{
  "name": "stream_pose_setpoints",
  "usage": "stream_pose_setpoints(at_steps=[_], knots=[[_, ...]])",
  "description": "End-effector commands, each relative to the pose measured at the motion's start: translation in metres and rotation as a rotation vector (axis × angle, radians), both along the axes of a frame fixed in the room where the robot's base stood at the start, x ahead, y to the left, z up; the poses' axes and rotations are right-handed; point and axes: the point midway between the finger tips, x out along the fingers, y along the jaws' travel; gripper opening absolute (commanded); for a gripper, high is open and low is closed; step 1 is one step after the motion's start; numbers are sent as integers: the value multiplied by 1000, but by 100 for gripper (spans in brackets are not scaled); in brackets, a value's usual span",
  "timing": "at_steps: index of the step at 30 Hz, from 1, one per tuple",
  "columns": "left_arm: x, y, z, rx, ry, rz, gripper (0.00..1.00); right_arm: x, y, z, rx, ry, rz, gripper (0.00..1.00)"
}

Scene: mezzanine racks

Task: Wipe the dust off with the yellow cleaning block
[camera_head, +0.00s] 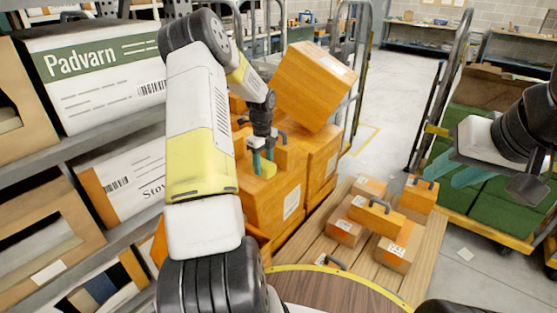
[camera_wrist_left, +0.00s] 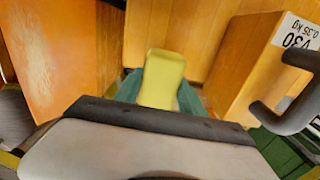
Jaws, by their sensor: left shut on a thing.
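My left gripper (camera_head: 263,162) is shut on the yellow cleaning block (camera_head: 268,171), which points downward between its teal fingers. It is in front of the stacked orange boxes (camera_head: 262,205), close to the face of one. In the left wrist view, the yellow block (camera_wrist_left: 163,75) sits between the teal fingertips, with orange box faces beyond it. I cannot tell whether the block touches a surface. I cannot make out any dust. My right gripper (camera_head: 462,171) is at the right, its teal fingers apart and empty, in front of green crates.
A tilted orange box (camera_head: 315,86) lies atop the stack. Small orange boxes with dark handles (camera_head: 376,216) stand on a wooden pallet (camera_head: 419,270). Shelves with white Padvarn boxes (camera_head: 98,70) line the left. Green crates (camera_head: 507,212) sit on a cart at the right. Floor (camera_head: 390,100) behind is clear.

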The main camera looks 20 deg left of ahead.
Motion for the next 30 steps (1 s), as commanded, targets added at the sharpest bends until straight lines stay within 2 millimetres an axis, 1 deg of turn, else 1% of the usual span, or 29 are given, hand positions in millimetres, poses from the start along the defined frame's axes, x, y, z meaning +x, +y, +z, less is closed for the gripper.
stream_pose_setpoints(at_steps=[1, 3, 6, 19, 27, 30], knots=[[1, 1, 6, 1, -4, 1, 15, 0, 0, 0, 0, 0, 0, 36], [1, 1, 12, 1, -3, 0, 15, 0, 0, 0, 0, 0, 0, 36], [0, 1, 17, 1, -1, 0, 15, 0, 0, 0, 0, 0, 0, 36], [1, 0, 22, 0, -2, 1, 15, 0, 0, 0, 0, 0, 0, 36], [1, 0, 44, 1, -4, 2, 15, 0, 0, 0, 0, 0, 0, 36], [0, 0, 49, 1, -1, 1, 15, 0, 0, 0, 0, 0, 0, 36]])
